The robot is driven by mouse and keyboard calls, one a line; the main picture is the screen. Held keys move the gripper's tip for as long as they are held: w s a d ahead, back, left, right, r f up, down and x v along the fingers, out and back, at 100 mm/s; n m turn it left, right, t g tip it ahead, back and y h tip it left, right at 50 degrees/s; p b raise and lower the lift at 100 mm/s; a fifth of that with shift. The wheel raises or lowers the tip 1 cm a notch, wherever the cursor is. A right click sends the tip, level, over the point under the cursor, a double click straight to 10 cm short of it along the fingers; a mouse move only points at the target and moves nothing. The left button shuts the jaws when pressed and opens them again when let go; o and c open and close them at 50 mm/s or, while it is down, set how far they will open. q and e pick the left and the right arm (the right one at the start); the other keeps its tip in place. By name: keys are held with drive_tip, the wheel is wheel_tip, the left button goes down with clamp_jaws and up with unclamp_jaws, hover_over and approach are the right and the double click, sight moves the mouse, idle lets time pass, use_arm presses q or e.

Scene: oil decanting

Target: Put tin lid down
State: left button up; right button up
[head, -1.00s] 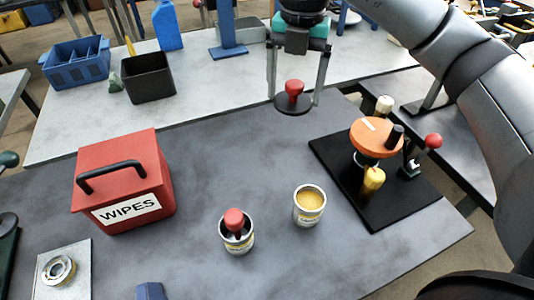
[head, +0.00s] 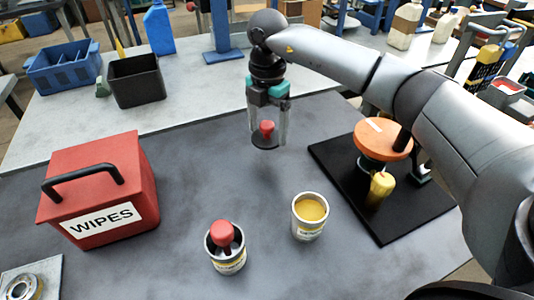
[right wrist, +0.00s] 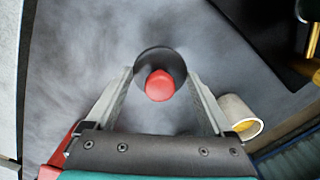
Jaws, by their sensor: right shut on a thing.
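The tin lid is a dark disc with a red knob (head: 267,128). My right gripper (head: 267,142) is shut on it and holds it level above the grey table. In the right wrist view the lid (right wrist: 160,68) sits between the two fingers, with its red knob towards the camera. An open tin with yellow contents (head: 310,216) stands to the right and nearer; it also shows in the right wrist view (right wrist: 240,117). Another tin (head: 226,250) has a red-knobbed object in its mouth. My left gripper is not in view.
A red WIPES box (head: 104,190) stands on the left. A black base (head: 398,216) with an orange-topped device (head: 383,139) is on the right. The grey table (head: 210,150) is clear below and left of the lid. A black bin (head: 138,82) stands further back.

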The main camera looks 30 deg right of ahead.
sight(267, 137)
wheel_tip(267, 137, down, 4)
drive_tip(key=shift+r, duration=0.1)
wheel_tip(267, 137, down, 4)
drive_tip(key=shift+r+b, duration=0.25)
drive_tip(key=shift+b, duration=0.3)
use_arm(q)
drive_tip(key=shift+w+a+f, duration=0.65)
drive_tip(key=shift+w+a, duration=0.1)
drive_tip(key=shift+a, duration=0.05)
use_arm(e)
drive_tip(key=shift+f, duration=0.1)
drive_tip(key=o, duration=1.1)
drive_tip(key=shift+f, duration=0.1)
drive_tip(key=shift+c, duration=0.2)
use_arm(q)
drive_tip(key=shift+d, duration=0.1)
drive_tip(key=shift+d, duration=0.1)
